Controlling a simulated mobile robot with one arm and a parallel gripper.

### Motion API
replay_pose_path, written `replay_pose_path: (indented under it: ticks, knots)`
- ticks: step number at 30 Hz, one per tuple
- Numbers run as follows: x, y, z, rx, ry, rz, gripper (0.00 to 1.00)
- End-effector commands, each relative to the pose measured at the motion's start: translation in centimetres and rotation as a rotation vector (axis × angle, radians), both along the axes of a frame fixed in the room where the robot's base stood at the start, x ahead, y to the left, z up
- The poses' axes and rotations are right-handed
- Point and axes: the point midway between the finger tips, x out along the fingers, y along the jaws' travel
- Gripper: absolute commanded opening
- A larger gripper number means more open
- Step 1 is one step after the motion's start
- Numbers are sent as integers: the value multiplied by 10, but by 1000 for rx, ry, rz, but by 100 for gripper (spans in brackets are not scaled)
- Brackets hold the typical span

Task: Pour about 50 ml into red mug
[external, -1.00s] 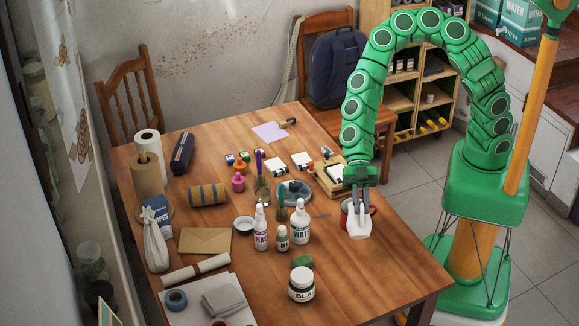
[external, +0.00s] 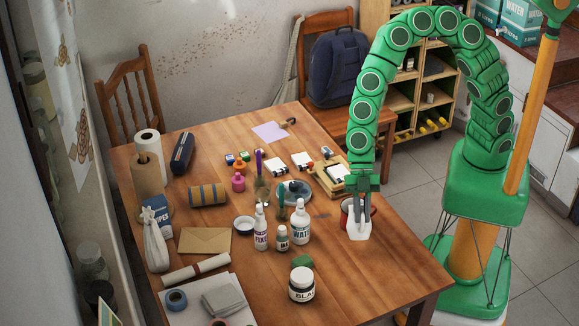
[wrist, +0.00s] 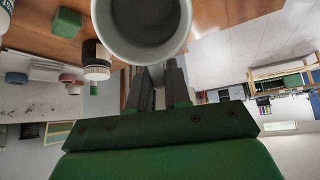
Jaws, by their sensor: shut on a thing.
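My gripper (external: 361,207) points down near the right side of the table and is shut on a white vessel (external: 356,229). In the wrist view my gripper's fingers (wrist: 160,85) meet the vessel's side, and its round mouth (wrist: 142,25) faces the camera with a grey inside. I cannot tell whether liquid is in it. The red mug (external: 345,212) stands on the table just behind the vessel, which partly hides it. The mug's opening is hidden, and I cannot tell whether the two touch. I do not make out the mug in the wrist view.
A white WATER bottle (external: 300,224), a PIXEL-like labelled bottle (external: 261,230) and a small INK-like bottle (external: 282,240) stand left of the vessel. A black-labelled jar (external: 302,286) stands in front. The table (external: 385,262) is clear at the front right.

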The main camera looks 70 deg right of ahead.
Motion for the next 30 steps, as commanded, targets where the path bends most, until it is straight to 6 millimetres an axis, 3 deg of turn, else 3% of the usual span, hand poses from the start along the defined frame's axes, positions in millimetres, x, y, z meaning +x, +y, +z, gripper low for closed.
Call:
replay_pose_path:
  ticks: [16, 30]
  knots:
    - [-9, 24, -33, -181, -77, 4, 0]
    - [-15, 38, -42, -300, -125, 3, 0]
